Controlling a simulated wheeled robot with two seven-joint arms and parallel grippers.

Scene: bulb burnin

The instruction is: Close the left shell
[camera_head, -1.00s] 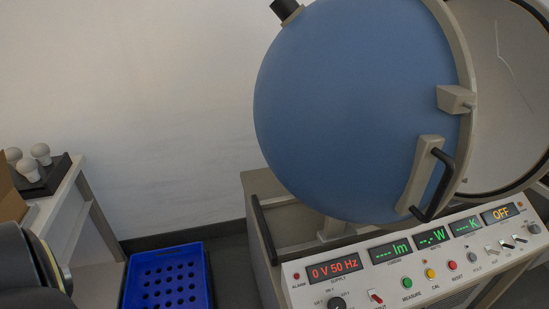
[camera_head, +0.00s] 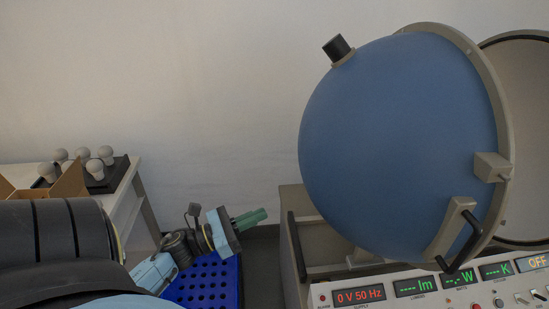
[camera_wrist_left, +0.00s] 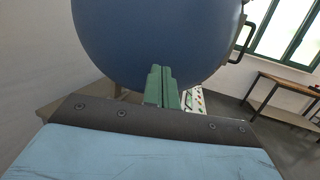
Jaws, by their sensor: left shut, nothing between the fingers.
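The left shell (camera_head: 395,150) is a large blue half-sphere with a pale rim, a black handle (camera_head: 460,241) and a dark knob on top. It stands open, with a gap between its rim and the right shell (camera_head: 525,130), whose pale inside shows at the right edge. My left gripper (camera_head: 252,218) has green fingers, shut and empty, to the left of the shell and apart from it. In the left wrist view the fingers (camera_wrist_left: 160,85) point at the blue shell (camera_wrist_left: 150,40), and the handle (camera_wrist_left: 243,35) shows at its right. My right gripper is not in view.
A control panel (camera_head: 400,290) with lit displays sits below the shell on a bench. A blue crate with holes (camera_head: 205,285) is at the lower middle. A side table (camera_head: 125,205) at left holds bulbs and a cardboard box (camera_head: 65,185).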

